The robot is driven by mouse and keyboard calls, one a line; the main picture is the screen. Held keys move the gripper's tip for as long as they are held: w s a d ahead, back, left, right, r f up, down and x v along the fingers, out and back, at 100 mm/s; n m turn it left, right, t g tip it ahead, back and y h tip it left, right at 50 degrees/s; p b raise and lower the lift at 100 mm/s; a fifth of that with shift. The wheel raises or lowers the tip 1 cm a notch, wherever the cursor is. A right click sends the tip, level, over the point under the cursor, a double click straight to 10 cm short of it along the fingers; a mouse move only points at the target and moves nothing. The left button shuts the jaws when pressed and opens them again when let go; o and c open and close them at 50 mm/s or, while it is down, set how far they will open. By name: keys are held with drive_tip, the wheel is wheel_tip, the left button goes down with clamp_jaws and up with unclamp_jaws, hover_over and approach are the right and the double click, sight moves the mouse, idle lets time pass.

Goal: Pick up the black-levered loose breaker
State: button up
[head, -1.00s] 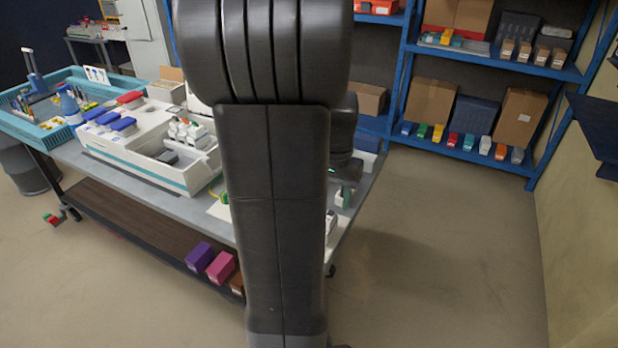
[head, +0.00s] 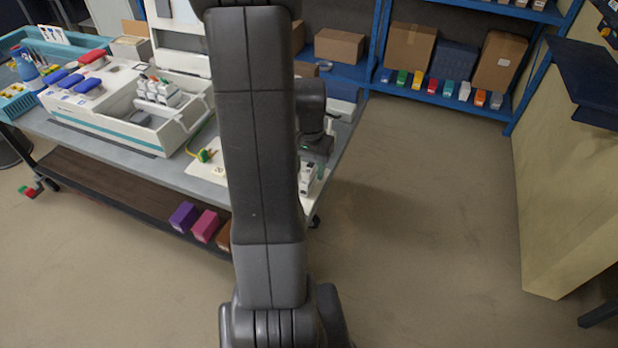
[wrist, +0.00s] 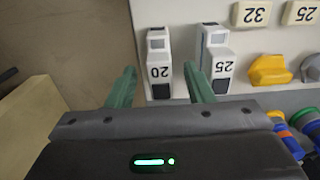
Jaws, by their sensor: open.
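Two white loose breakers stand side by side on a pale surface in the wrist view: one marked 20 (wrist: 158,62) and one marked 25 (wrist: 217,62). Both show dark patches on their faces; I cannot tell which one has the black lever. My gripper (wrist: 160,84) is open, with two green fingers. The 20 breaker lies between and beyond the fingertips in the picture; the right finger points at the gap between the breakers. I see no contact. In the head view, a white breaker (head: 306,178) sits by the table's right end, partly beside my arm.
Yellow (wrist: 269,70) and grey knobs and labels 32 (wrist: 255,13) and 25 lie right of the breakers in the wrist view. Blue shelves (head: 440,98) stand behind. Floor at right is clear.

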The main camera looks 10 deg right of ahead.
drive_tip(key=shift+f, duration=1.55)
drive_tip(key=shift+w, duration=0.1)
clamp_jaws()
drive_tip(key=shift+r, duration=0.15)
